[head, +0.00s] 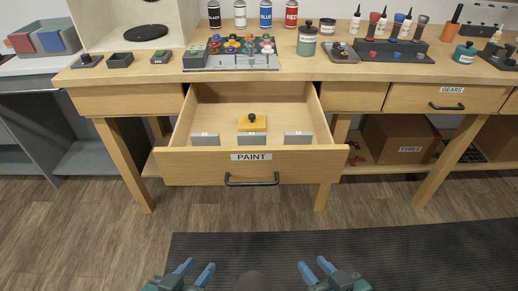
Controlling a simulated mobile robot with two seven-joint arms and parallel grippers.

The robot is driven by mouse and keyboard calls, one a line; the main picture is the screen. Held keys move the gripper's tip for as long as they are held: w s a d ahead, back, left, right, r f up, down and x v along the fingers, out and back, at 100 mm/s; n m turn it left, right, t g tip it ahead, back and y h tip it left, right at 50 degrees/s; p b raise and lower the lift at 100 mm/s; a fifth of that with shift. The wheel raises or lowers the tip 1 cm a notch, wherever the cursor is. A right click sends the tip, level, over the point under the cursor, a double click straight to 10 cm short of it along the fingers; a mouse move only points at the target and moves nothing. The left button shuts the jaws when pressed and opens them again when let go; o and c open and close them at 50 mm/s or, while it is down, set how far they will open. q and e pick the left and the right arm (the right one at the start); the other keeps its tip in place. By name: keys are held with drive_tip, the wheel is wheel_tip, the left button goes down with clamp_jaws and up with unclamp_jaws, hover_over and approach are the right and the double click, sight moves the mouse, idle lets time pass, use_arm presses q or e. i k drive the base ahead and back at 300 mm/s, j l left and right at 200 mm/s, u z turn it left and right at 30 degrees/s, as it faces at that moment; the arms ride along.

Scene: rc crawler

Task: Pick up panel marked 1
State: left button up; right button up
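Three light grey panels stand in a row in the open drawer marked PAINT (201,168): a left panel (205,140), a middle panel (252,140) and a right panel (298,139). Their top markings are too small to read, so I cannot tell which is marked 1. Their lower parts are hidden by the drawer front. My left gripper (199,264) and my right gripper (313,262) are at the bottom edge of the head view. Both have blue fingers spread apart with nothing between them, well short of the drawer.
A yellow block with a black knob (252,122) sits behind the middle panel. The wooden workbench (310,71) carries paint cans, bottles, small trays and a board of coloured parts. A TYRES box (400,138) stands below right. A dark mat (400,255) covers the floor in front.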

sight(290, 138)
drive_tip(key=k+l, duration=0.45)
drive_tip(key=l, duration=0.25)
drive_tip(key=k+l, duration=0.25)
drive_tip(key=l, duration=0.15)
